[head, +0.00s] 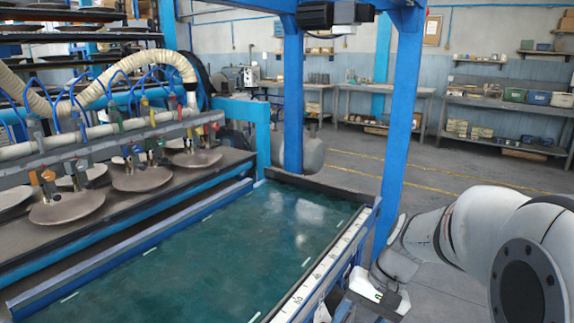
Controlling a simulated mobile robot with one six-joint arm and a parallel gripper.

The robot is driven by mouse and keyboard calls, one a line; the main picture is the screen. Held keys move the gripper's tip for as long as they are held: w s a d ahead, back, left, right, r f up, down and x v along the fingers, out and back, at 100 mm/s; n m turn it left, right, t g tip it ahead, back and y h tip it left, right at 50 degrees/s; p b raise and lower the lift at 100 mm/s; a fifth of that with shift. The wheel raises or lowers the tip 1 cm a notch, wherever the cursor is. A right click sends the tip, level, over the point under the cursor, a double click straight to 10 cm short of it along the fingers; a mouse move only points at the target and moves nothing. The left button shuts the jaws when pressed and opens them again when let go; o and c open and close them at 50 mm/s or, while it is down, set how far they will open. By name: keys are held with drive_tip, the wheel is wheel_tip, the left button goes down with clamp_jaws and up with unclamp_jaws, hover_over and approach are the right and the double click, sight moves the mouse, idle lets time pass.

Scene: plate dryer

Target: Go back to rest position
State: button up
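My white and grey arm reaches in from the right edge of the head view. It bends down at the wrist beside the blue frame post. My gripper (378,292) is at the lower right, just outside the ruled edge of the green table (235,247). Only part of it shows, small and from behind, so I cannot tell whether its fingers are open or shut. I see nothing clearly held in it.
Several round grey plates (68,207) sit in the dryer on the left, under hoses and coloured valves. A blue post (397,120) stands close behind my wrist. The table top is clear except for short white marks. Open floor (470,185) and shelves lie beyond.

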drive_tip(key=s+d+r+n+t+h+p, duration=0.2)
drive_tip(key=s+r+p, duration=0.6)
drive_tip(key=r, duration=0.4)
drive_tip(key=shift+s+r+n+t+h+p, duration=0.3)
drive_tip(key=shift+n+t+h, duration=0.45)
drive_tip(key=shift+h, duration=0.65)
drive_tip(key=shift+f, duration=0.1)
